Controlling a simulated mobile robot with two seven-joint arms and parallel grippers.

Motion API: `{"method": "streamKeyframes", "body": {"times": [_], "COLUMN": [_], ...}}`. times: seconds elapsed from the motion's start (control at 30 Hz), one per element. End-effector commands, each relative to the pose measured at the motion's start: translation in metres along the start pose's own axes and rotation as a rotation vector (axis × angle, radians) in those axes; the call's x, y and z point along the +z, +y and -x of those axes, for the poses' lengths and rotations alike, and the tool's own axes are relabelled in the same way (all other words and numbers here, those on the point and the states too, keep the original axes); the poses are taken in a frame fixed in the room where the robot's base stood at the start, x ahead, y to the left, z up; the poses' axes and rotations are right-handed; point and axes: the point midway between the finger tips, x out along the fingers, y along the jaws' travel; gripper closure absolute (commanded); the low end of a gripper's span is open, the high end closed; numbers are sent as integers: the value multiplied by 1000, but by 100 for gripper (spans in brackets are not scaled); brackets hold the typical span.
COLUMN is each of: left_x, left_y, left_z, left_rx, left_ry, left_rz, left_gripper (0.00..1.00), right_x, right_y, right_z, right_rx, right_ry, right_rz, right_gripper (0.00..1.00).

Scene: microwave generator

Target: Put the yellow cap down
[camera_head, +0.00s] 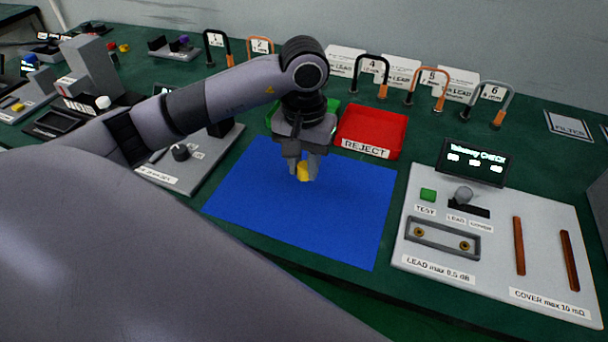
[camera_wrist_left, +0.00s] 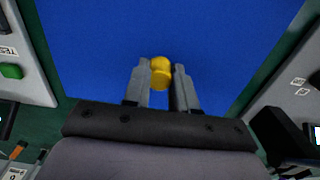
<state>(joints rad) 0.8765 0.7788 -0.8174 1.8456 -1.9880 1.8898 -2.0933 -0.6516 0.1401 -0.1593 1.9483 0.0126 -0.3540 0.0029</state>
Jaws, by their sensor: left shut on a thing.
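The yellow cap (camera_head: 303,171) is between the fingers of my left gripper (camera_head: 304,168), over the blue mat (camera_head: 340,220). In the left wrist view the yellow cap (camera_wrist_left: 161,72) sits between the two grey fingertips of the left gripper (camera_wrist_left: 161,78), with the blue mat (camera_wrist_left: 230,40) behind it. The gripper is shut on the cap and points down. I cannot tell whether the cap touches the mat. My right gripper is not in view.
A red REJECT tray (camera_head: 371,132) stands behind the mat, with a green tray (camera_head: 273,118) partly hidden by my arm. A grey test panel (camera_head: 480,250) with a display (camera_head: 473,162) lies to the right. Several numbered cable loops stand at the back. Most of the mat is bare.

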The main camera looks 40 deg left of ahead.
Motion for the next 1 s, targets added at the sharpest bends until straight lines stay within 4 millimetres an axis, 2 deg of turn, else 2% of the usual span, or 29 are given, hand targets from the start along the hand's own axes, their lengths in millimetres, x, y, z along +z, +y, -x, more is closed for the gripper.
{"method": "streamKeyframes", "body": {"times": [0.3,0.67,0.7,0.77,1.0], "left_x": [1,0,0,0,0], "left_y": [0,0,0,0,0], "left_z": [-37,-42,-41,-40,-40], "left_rx": [-1,-1,-1,-1,-1], "left_ry": [-2,0,0,0,-1], "left_rz": [0,-1,-1,-1,-1], "left_gripper": [100,100,67,48,48], "right_x": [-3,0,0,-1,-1], "right_y": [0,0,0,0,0], "right_z": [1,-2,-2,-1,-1], "right_rx": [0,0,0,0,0], "right_ry": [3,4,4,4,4], "right_rz": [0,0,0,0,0], "right_gripper": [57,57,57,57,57]}}
